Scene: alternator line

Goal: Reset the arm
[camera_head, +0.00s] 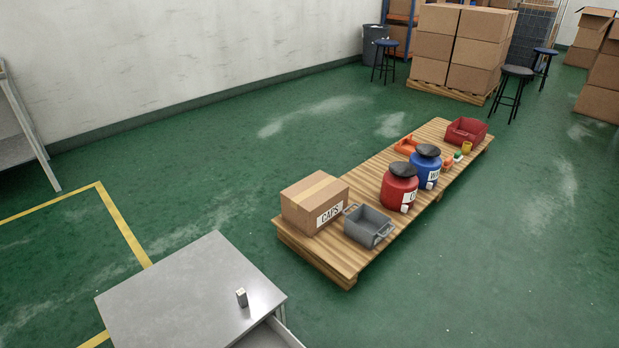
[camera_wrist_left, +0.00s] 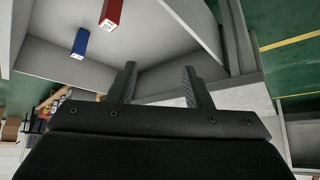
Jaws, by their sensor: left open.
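My left gripper (camera_wrist_left: 158,88) shows in the left wrist view with its two dark fingers apart and nothing between them. Beyond the fingers is a grey open compartment or drawer (camera_wrist_left: 165,45). A red block (camera_wrist_left: 112,14) and a blue block (camera_wrist_left: 80,43) are in it, both apart from the fingers. Neither arm shows in the head view, and my right gripper is in no view.
A wooden pallet (camera_head: 345,278) carries a carton (camera_head: 314,202), bins and canisters.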

